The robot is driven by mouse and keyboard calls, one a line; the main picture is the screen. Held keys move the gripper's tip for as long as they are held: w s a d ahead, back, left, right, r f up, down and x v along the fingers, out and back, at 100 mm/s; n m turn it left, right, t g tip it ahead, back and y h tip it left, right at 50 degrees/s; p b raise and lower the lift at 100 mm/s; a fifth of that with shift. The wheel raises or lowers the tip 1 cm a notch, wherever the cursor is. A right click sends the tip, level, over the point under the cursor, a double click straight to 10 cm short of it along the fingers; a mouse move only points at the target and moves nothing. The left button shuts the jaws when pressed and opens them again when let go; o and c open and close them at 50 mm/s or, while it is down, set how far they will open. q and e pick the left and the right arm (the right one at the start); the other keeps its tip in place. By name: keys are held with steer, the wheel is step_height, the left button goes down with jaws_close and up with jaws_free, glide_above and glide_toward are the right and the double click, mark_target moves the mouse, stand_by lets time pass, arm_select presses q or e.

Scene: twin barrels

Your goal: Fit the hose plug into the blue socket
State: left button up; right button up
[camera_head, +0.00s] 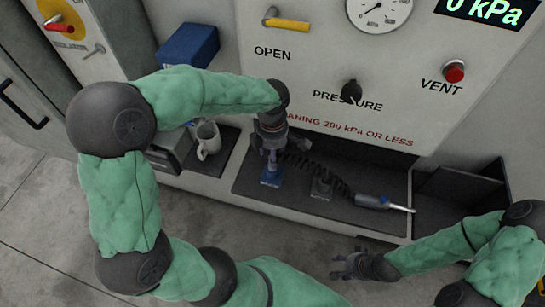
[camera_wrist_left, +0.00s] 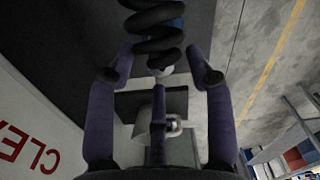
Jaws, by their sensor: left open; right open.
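The blue socket (camera_head: 271,179) stands on the dark shelf below the panel. My left gripper (camera_head: 272,158) is open just above it, fingers pointing down. In the left wrist view the coil (camera_wrist_left: 155,32) crosses in front of the spread fingers (camera_wrist_left: 160,72). I cannot make out the hose plug for certain; the coil's left end is hidden by my left gripper. My right gripper (camera_head: 350,265) is open and empty, low in front of the shelf.
A grey socket-like block (camera_head: 321,188) stands right of the blue socket, close to the coil. A mug (camera_head: 208,140) stands left of my left gripper. The panel carries a yellow-handled valve (camera_head: 288,24), a black pressure knob (camera_head: 351,91) and a red vent button (camera_head: 454,71).

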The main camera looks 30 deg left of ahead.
arm_select(q)
step_height(320, 180, up, 9)
stand_by(0.3)
stand_by(0.5)
